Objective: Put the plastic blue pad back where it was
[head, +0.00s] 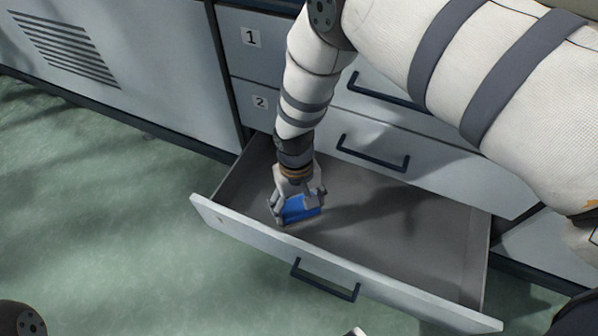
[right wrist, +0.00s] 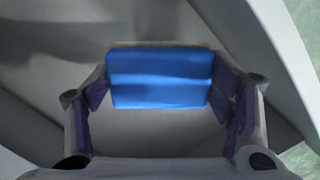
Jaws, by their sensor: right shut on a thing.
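The blue plastic pad (head: 301,208) is between the fingers of my right gripper (head: 297,207), which reaches down into an open drawer (head: 420,245). In the right wrist view the pad (right wrist: 160,78) spans the space between the two fingers, and my right gripper (right wrist: 162,95) is shut on its sides. The pad is in the left part of the drawer, near the front panel. I cannot tell whether it touches the drawer floor. My left gripper cannot be made out in the head view.
The drawer's front panel (head: 250,236) has a dark handle (head: 325,280). Closed drawers labelled 1 (head: 251,37) and 2 (head: 260,102) are above it. A vented cabinet panel (head: 150,60) stands at left. The drawer's right side is empty. Green floor (head: 110,220) lies in front.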

